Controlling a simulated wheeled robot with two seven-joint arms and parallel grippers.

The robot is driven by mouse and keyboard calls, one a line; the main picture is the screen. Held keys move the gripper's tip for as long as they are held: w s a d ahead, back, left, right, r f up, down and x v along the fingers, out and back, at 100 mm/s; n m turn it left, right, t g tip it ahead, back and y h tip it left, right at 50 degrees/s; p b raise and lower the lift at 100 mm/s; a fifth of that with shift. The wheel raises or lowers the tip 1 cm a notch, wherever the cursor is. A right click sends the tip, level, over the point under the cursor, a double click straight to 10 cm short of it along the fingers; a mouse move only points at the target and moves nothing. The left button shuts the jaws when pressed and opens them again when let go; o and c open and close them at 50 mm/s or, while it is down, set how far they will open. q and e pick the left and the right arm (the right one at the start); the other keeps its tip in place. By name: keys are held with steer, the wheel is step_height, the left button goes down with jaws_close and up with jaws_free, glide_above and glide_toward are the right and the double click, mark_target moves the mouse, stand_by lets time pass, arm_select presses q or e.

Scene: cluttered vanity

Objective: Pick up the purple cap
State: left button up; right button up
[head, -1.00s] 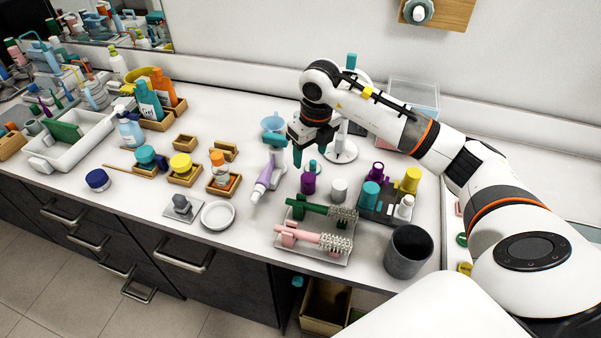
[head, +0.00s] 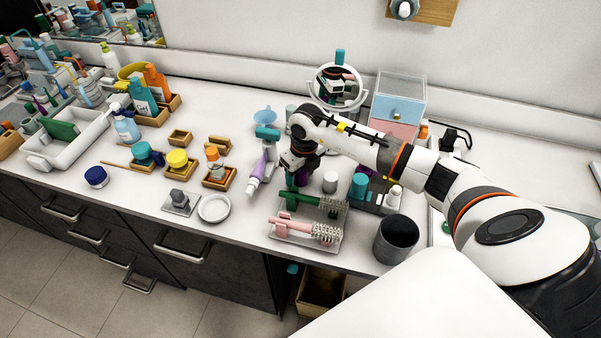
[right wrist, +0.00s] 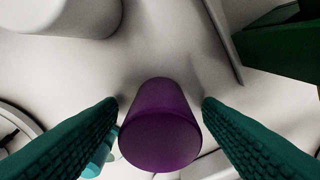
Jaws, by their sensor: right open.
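The purple cap (right wrist: 160,128) stands between the two teal ribbed fingers of my right gripper (right wrist: 160,103) in the right wrist view. The fingers are open, one on each side, with a narrow gap to the cap. In the head view my right gripper (head: 297,181) points down over the counter, and its fingers and hand hide most of the cap. My left gripper is not in view.
A light grey cylinder (head: 329,182) stands close to the right. A tray with a green brush (head: 315,200) and a pink brush (head: 300,227) lies in front. A purple-and-white tube (head: 257,170) is to the left. A grey cup (head: 396,239) stands front right.

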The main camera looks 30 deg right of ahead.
steer(key=c, duration=1)
steer(key=shift+c, duration=0.2)
steer(key=shift+r, duration=0.15)
